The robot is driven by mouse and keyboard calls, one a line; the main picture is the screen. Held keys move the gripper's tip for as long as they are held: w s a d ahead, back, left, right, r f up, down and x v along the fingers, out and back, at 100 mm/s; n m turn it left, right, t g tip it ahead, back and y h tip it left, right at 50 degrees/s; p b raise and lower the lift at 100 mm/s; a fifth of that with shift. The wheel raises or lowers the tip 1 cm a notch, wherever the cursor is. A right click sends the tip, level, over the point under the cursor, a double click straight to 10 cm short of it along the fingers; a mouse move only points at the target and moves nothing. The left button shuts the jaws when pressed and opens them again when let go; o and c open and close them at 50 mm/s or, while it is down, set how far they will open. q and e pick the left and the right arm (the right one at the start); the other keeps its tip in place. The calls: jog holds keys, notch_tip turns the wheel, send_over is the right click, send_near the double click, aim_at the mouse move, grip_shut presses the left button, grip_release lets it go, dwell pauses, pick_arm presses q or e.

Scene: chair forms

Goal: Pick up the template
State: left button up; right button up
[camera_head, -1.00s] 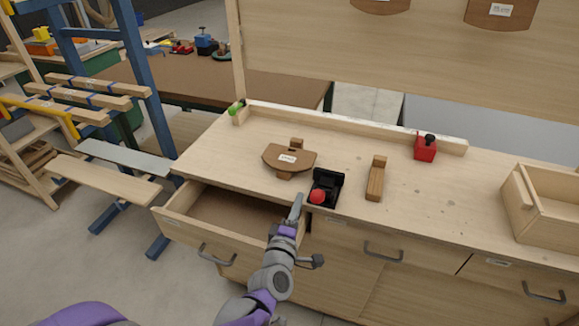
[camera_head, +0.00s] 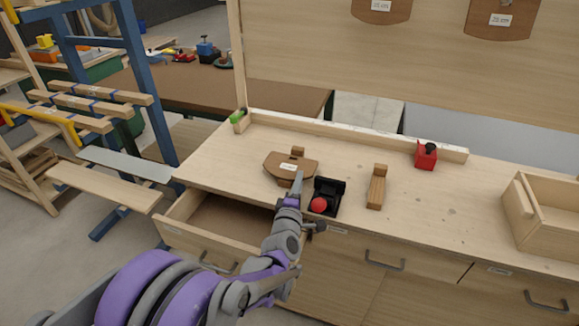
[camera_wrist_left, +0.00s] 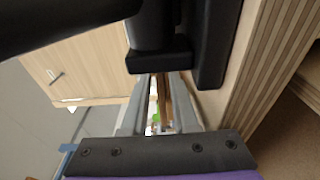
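The template (camera_head: 280,166) is a flat brown wooden piece with a white label, lying on the workbench top near its front edge, with small wooden blocks at its back and front. My left gripper (camera_head: 298,182) reaches over the bench's front edge, its fingertips at the template's front right in the head view. In the left wrist view, the left gripper (camera_wrist_left: 160,105) has its two grey fingers apart, with a narrow brown strip visible in the gap. Whether that strip is the template, and whether the fingers touch it, I cannot tell. My right gripper is out of view.
A black device with a red knob (camera_head: 319,205) stands just right of my left gripper. A wooden block tool (camera_head: 376,187), a red clamp-like item (camera_head: 426,156) and a wooden box (camera_head: 545,212) are further right. An open drawer (camera_head: 190,232) juts out below the template.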

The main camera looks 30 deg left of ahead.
pick_arm(q)
grip_shut()
jog(key=shift+r, duration=0.1)
dwell(0.4)
jog(key=shift+w+r, duration=0.1)
jog(key=shift+r, duration=0.5)
notch_tip(320, 180, up, 3)
jog(key=shift+f+p, duration=0.2)
jog(key=shift+p, duration=0.35)
jog(key=v, duration=1.8)
jog(key=shift+f, duration=0.25)
